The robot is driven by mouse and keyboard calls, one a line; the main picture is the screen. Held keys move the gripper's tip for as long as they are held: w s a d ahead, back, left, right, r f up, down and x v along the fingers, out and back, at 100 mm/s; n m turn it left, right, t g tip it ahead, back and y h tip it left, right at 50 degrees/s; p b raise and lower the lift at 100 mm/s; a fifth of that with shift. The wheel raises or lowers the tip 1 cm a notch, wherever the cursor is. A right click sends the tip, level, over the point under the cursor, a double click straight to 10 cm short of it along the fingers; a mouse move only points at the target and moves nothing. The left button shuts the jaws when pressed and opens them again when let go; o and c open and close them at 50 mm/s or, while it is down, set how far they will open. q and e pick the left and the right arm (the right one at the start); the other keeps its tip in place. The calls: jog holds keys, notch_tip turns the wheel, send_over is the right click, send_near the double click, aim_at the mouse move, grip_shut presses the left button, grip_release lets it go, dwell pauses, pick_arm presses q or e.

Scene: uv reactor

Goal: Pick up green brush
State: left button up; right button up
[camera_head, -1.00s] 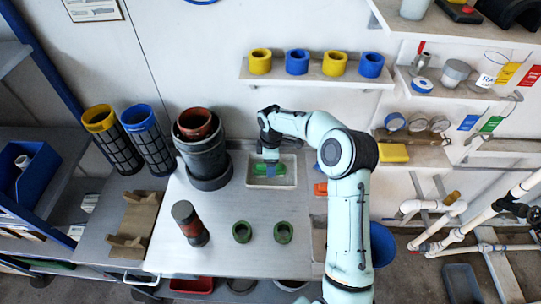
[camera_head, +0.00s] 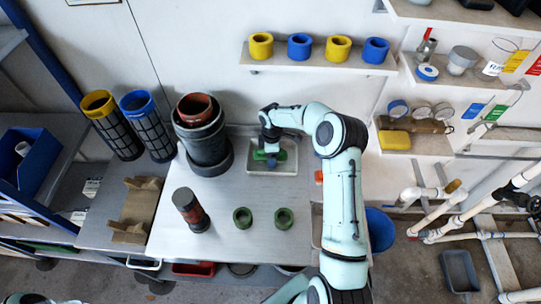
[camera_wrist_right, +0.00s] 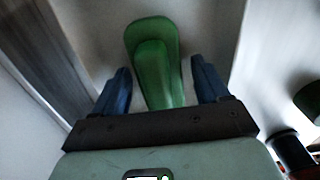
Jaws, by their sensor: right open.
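The green brush (camera_head: 282,155) lies in a shallow white tray (camera_head: 293,170) at the back of the table. It also shows in the right wrist view (camera_wrist_right: 152,45), long and rounded, pointing away from the wrist. My right gripper (camera_head: 270,162) is over the tray and hides the middle of the brush in the head view. In the right wrist view the gripper (camera_wrist_right: 161,72) is open, with one blue finger on each side of the brush's near part. I cannot tell whether the fingers touch it. My left gripper is not in view.
A dark grey pot stack (camera_head: 206,140) stands close left of the tray. A shelf (camera_head: 320,66) with yellow and blue rings is above.

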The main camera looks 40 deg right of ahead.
jog(key=c, duration=1.1)
notch_tip(320, 180, up, 10)
jog(key=shift+r, duration=0.1)
